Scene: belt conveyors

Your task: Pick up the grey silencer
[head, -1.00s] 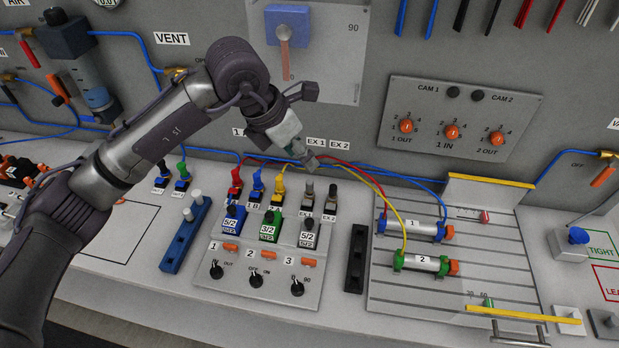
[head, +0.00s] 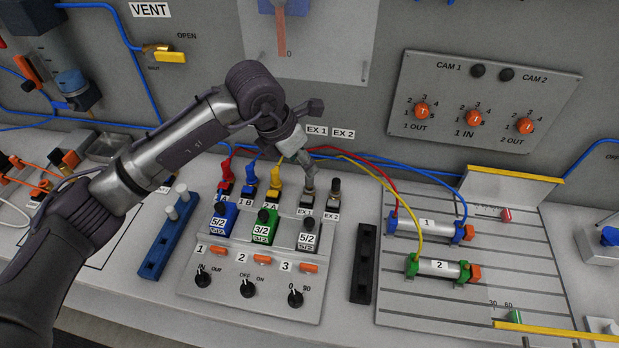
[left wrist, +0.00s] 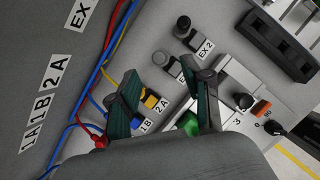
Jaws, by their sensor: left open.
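The grey silencer (head: 309,186) stands on the port labelled EX 1, behind the valve panel. A darker silencer (head: 334,186) stands just right of it on EX 2. My left gripper (head: 304,164) is just above the grey silencer, fingers pointing down at it. In the left wrist view my left gripper (left wrist: 163,75) is open, its two green-padded fingers spread apart. There the grey silencer (left wrist: 162,59) shows just beyond the gap between the fingertips, apart from both, and the dark silencer (left wrist: 183,29) lies farther out. My right gripper is not in view.
Red, blue and yellow plugs (head: 250,178) with hoses stand close left of the silencer. A blue rack (head: 157,250) with two pale pegs is at left, a black rack (head: 363,262) at right. The wall panel rises behind. Cylinders (head: 440,267) lie on a slotted plate.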

